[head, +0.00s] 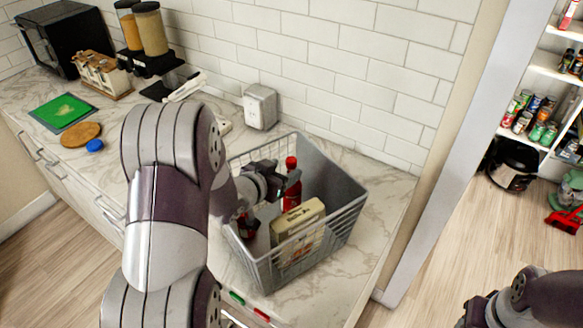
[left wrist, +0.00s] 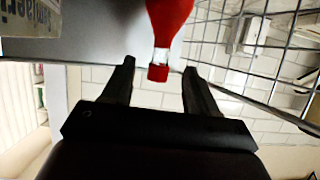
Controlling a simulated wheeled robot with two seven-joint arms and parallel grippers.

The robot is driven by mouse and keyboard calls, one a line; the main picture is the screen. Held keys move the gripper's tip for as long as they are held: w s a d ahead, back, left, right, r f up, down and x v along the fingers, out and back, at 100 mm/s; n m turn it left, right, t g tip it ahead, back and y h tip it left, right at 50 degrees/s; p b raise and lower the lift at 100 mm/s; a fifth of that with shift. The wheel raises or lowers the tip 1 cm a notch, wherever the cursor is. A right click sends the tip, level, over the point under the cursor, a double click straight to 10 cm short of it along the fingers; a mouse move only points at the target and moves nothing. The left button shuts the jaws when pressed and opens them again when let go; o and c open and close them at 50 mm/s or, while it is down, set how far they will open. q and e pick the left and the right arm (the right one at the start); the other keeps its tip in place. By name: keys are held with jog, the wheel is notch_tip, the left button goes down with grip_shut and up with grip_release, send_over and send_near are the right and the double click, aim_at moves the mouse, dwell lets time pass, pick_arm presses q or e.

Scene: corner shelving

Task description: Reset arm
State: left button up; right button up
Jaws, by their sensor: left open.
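My left gripper (head: 284,186) is over the grey wire basket (head: 345,190) on the counter, close to a red bottle (head: 291,190) that stands inside it. In the left wrist view the two fingers (left wrist: 158,85) are apart, with the red bottle's cap (left wrist: 158,72) ahead and between their tips; I see no contact. A beige carton (head: 298,232) stands in the front of the basket. Another dark red item (head: 247,227) is at the basket's left, partly hidden. Part of my right arm shows at the lower right, but its fingertips are not clear.
The marble counter (head: 375,170) holds a napkin dispenser (head: 260,107) behind the basket. A green cutting board (head: 63,112), round wooden board (head: 81,134), blue lid (head: 94,145) and cereal dispensers (head: 150,30) are at the left. Shelves with cans (head: 545,110) stand beyond the wall edge at right.

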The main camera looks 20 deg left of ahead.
pick_arm(q)
jog(key=shift+v, duration=0.75)
jog(key=shift+w, duration=0.1)
